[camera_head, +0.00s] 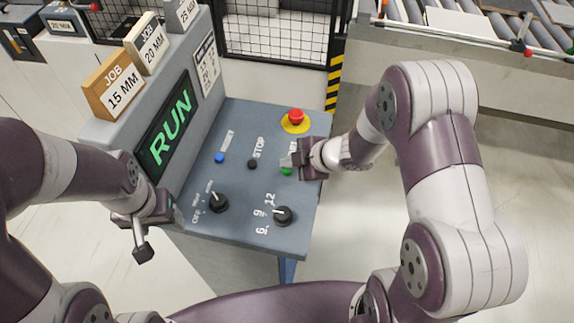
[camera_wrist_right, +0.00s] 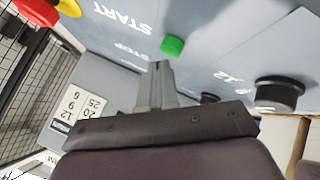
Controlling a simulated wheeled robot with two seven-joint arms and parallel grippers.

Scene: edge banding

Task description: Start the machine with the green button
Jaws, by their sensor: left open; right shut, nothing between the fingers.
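The green button (camera_head: 286,171) sits on the sloped grey control panel (camera_head: 240,130), partly covered by my right gripper in the head view. In the right wrist view the green button (camera_wrist_right: 172,45) shows just beyond the fingertips. My right gripper (camera_head: 288,161) is shut and empty, with its tips close to the button; I cannot tell whether they touch it. The shut fingers also show in the wrist view (camera_wrist_right: 158,70). The display (camera_head: 167,127) reads RUN in green. My left gripper (camera_head: 140,232) is open and empty, off the panel's left front edge.
The panel also holds a red emergency stop (camera_head: 295,117) on a yellow base, a black stop button (camera_head: 252,164), a blue reset button (camera_head: 219,158), and two black knobs (camera_head: 218,203) (camera_head: 283,215). Job blocks (camera_head: 113,84) stand on top. A conveyor (camera_head: 450,40) is at back right.

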